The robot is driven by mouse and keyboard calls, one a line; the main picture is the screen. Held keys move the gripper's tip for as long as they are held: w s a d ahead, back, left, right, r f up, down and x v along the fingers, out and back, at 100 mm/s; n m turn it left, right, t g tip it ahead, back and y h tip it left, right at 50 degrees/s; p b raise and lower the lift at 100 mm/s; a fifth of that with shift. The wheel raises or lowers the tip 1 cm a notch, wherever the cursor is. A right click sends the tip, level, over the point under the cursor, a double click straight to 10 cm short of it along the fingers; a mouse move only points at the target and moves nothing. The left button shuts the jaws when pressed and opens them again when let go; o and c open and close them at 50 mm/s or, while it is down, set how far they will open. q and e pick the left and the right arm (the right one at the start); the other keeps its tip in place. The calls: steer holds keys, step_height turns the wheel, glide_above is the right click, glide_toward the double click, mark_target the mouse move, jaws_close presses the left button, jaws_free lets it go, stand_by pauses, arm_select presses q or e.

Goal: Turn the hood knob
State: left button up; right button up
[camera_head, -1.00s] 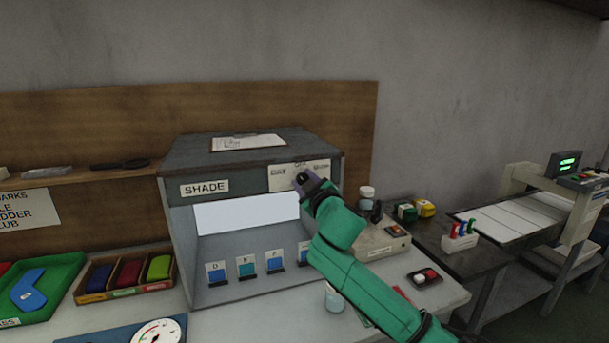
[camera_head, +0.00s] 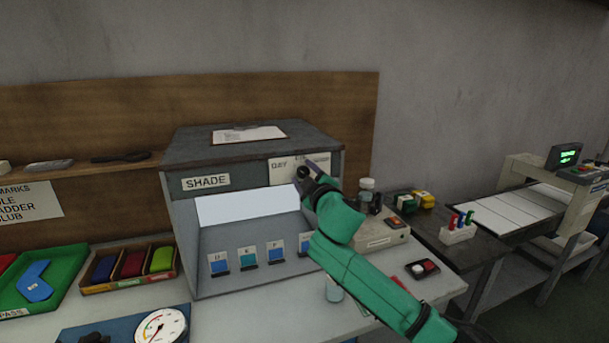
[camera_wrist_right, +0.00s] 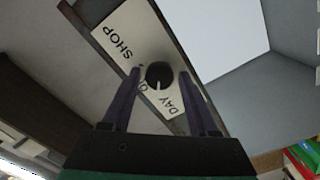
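The hood is a grey box marked SHADE (camera_head: 205,182) with a lit white panel inside. Its round black knob (camera_wrist_right: 159,74) sits on a pale plate (camera_wrist_right: 120,42) lettered SHOP and DAY, with a middle word mostly covered. A short white mark on the knob points down in the right wrist view, near DAY. My right gripper (camera_wrist_right: 160,76) is open, with its two dark fingers on either side of the knob and visible gaps to it. In the head view the right gripper (camera_head: 311,172) covers part of the plate. My left gripper is out of view.
Lettered cards (camera_head: 247,256) stand inside the hood. A clipboard (camera_head: 248,134) lies on its top. Jars (camera_head: 367,190) and a beige box (camera_head: 378,238) stand close to its right. A dial gauge (camera_head: 161,326) and colored bins (camera_head: 131,265) are at left.

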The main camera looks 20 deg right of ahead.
stand_by(0.3)
steer(key=s+b, duration=0.3)
steer(key=s, duration=1.1)
steer(key=shift+s+d+b, duration=0.25)
steer(key=shift+d+b, duration=0.1)
steer(key=shift+d, duration=0.1)
